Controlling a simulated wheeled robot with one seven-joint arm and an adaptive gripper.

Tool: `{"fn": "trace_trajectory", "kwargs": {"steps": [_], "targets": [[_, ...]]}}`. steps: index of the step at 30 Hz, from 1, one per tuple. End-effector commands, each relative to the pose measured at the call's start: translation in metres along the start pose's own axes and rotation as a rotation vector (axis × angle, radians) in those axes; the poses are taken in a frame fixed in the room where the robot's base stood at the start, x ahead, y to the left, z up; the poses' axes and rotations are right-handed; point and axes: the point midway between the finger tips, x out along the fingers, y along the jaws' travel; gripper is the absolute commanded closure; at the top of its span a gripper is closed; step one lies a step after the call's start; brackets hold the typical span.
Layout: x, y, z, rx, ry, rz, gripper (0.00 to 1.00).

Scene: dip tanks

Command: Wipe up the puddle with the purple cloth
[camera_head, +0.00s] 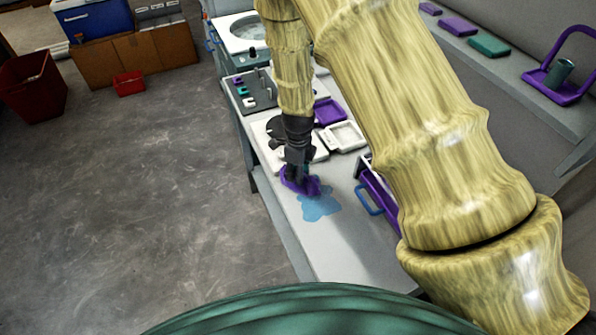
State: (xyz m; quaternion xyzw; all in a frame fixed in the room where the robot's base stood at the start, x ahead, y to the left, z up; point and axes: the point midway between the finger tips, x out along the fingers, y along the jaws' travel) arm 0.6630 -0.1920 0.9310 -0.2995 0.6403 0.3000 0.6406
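My gripper (297,172) points down over the long grey bench (345,252), near its left edge. The purple cloth (301,186) is bunched under and around the fingertips, which look shut on it. The cloth is at bench height, at the upper left edge of the blue puddle (318,207), and overlaps it in the picture. Most of the puddle shows as an uneven light-blue patch on the bench. I cannot tell how firmly the cloth presses on the surface. My arm hides part of the bench to the right.
A purple drawer-like box with a blue handle (369,200) is right of the puddle. White trays (346,136) and a purple tray (327,112) lie beyond the gripper. A grey rack (249,91) stands farther back. The bench nearer me is clear.

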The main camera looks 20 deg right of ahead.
Motion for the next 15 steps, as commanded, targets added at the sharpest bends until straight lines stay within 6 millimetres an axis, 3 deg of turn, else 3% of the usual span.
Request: {"fn": "trace_trajectory", "kwargs": {"steps": [1,5,15], "targets": [[0.0,0.0,0.0,0.0,0.0,0.0,0.53],[-0.0001,-0.0002,0.0002,0.0,0.0,0.0,0.29],[0.0002,-0.0001,0.0001,0.0,0.0,0.0,0.29]]}}
